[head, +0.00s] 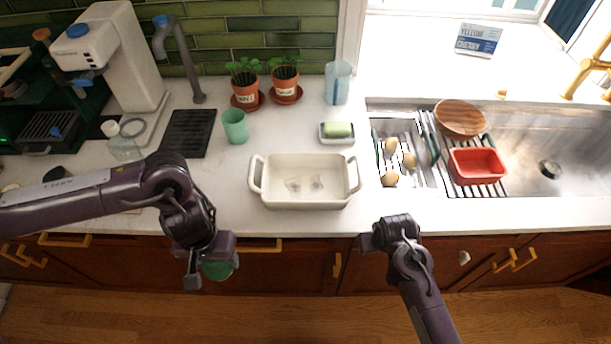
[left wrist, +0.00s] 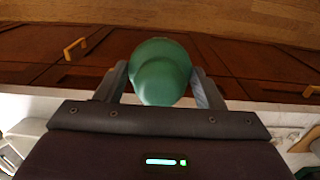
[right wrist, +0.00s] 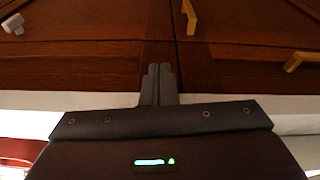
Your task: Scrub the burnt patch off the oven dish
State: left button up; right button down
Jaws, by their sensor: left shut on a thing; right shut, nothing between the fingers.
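The white oven dish (head: 256,197) stands on the counter, with a handle at each end. A faint greyish, partly see-through patch (head: 316,183) shows on its floor, with a similar one (head: 293,185) beside it. My left gripper (head: 213,268) is shut on a rounded green thing (left wrist: 160,72), perhaps a scrubber, held in front of the cabinets, left of and nearer than the dish. The green thing's underside is hidden. My right gripper (right wrist: 158,85) is shut and empty, in front of the counter edge to the right of the dish. A green sponge-like block (head: 338,130) lies on a small white holder behind the dish.
The sink (head: 530,205) on the right has a rack with a red dish (head: 477,163), a wooden bowl (head: 460,118) and several brownish round things. A green cup (head: 235,127), potted herbs (head: 285,83) and a faucet-like grey arm (head: 180,50) stand behind. Counter around the dish is mostly clear.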

pick_arm(q)
notch_tip(320, 180, up, 3)
jog(key=shift+f+p, duration=0.1)
jog(key=shift+p, duration=1)
pick_arm(e)
notch_tip(320, 180, up, 13)
jog(key=w, duration=0.2)
pick_arm(q)
jog(key=shift+r+p, duration=0.25)
jog(key=shift+p, duration=0.05)
pick_arm(e)
notch_tip(320, 180, up, 7)
jog(key=m, duration=0.1)
send_over(359, 166)
jog(key=s, duration=0.1)
jog(key=shift+s+f, duration=0.1)
jog(key=shift+f, duration=2.45)
pick_arm(q)
jog(key=shift+f, duration=0.2)
pick_arm(e)
jog(key=shift+f, duration=0.7)
jog(key=shift+r, duration=0.1)
